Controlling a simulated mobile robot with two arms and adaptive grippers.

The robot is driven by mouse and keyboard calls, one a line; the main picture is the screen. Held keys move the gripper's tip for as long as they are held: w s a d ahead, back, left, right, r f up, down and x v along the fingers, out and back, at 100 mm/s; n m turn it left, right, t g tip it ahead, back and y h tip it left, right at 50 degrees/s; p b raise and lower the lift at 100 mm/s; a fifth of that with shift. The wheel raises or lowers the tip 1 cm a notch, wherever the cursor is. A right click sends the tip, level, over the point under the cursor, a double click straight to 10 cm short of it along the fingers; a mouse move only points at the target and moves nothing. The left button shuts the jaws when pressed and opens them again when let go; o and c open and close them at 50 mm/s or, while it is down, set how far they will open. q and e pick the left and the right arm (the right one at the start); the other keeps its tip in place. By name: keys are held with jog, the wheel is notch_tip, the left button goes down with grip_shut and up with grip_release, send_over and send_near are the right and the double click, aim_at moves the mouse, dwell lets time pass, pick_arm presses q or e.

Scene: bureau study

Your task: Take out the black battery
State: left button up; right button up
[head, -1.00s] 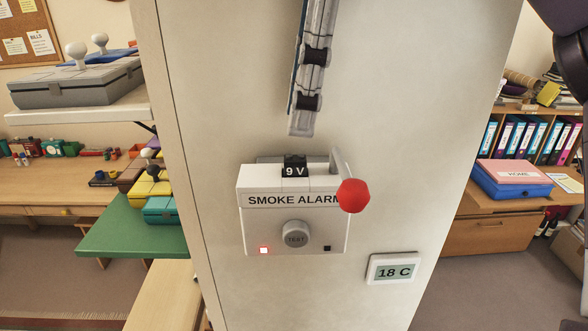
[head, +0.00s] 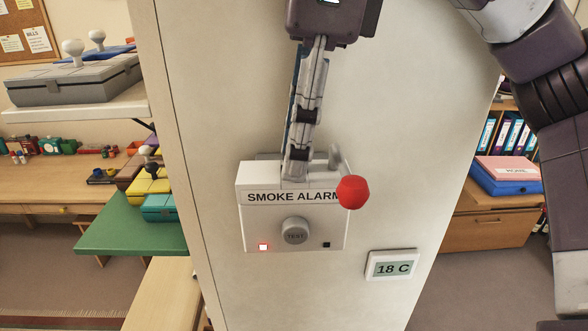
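The white smoke alarm (head: 258,225) is on the pale wall panel, with a grey TEST button (head: 295,231) and a lit red light. A red knob on a lever (head: 353,192) stands at its right side. My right gripper (head: 295,182) points down from above, its fingertips at the alarm's top, where the black 9 V battery showed earlier. The fingers now hide the battery. They are seen edge-on, one in front of the other, so I cannot tell whether they are open or closed on it. My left gripper is not in view.
A thermostat reading 18 C (head: 392,265) is on the panel below right. At left are a shelf with a grey case (head: 75,83) and a green board (head: 130,233) with coloured boxes. A low cabinet with binders (head: 490,225) stands at right.

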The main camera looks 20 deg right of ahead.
grip_shut()
jog(key=shift+r, duration=0.7)
jog(key=shift+s+a+r+b, duration=0.1)
jog(key=shift+s+r+b, duration=0.1)
jog(key=shift+r, duration=0.3)
jog(key=shift+s+r+b, duration=0.15)
jog(key=shift+r+b, duration=0.05)
jog(key=shift+r, duration=0.25)
jog(key=s+a+b, duration=0.2)
jog(key=s, duration=0.6)
jog(key=s+a+r+b, duration=0.1)
jog(key=s+a+b, duration=0.1)
jog(key=s, duration=0.6)
jog(key=shift+s+a+r, duration=0.2)
jog(key=shift+s+a, duration=0.1)
jog(key=shift+a, duration=0.05)
